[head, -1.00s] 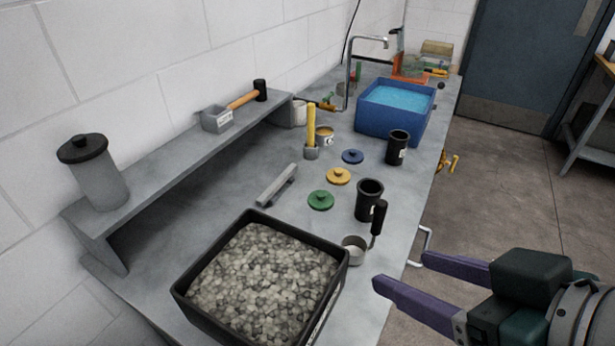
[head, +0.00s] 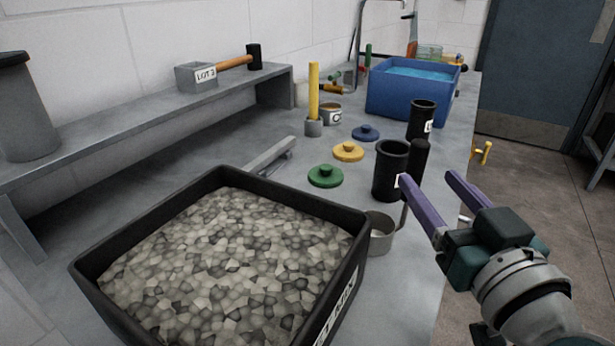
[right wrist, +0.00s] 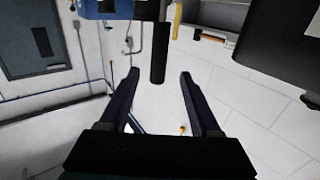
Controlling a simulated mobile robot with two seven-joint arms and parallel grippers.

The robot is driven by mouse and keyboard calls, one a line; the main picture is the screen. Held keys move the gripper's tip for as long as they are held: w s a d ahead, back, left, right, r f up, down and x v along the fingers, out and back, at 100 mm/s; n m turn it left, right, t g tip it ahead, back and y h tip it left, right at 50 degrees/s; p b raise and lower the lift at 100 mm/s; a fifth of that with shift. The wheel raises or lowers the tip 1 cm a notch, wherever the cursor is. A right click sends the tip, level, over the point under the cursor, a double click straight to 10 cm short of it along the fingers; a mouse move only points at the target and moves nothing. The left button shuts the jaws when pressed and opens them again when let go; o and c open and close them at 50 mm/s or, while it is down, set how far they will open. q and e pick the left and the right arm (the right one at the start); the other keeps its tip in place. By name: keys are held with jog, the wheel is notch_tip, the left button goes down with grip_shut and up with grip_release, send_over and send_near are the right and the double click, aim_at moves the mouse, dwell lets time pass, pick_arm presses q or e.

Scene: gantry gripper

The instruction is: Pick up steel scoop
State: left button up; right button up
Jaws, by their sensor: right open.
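The steel scoop (head: 382,236) stands on the bench beside the right wall of the gravel tray, with its round cup low and its black handle (head: 419,158) upright. My right gripper (head: 427,178) is open and empty at the bench's right side, its purple fingers pointing toward the handle. In the right wrist view a dark upright cylinder (right wrist: 158,66), apparently the scoop handle, shows between the fingertips and a little beyond them. I cannot tell the exact gap. My left gripper is not in view.
The black tray of gravel (head: 88,268) fills the near bench. Two black cups (head: 388,172) (head: 421,118) stand close behind the scoop. Green (head: 325,177), yellow (head: 348,152) and blue (head: 366,133) lids lie left of them. A blue water tub (head: 400,100) stands farther back.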

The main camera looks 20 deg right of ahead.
aim_at(420, 169)
jog(key=x, duration=0.6)
jog(key=shift+d+f+b, duration=0.1)
jog(key=shift+f+b, duration=0.05)
jog(key=shift+b, duration=0.15)
grip_shut()
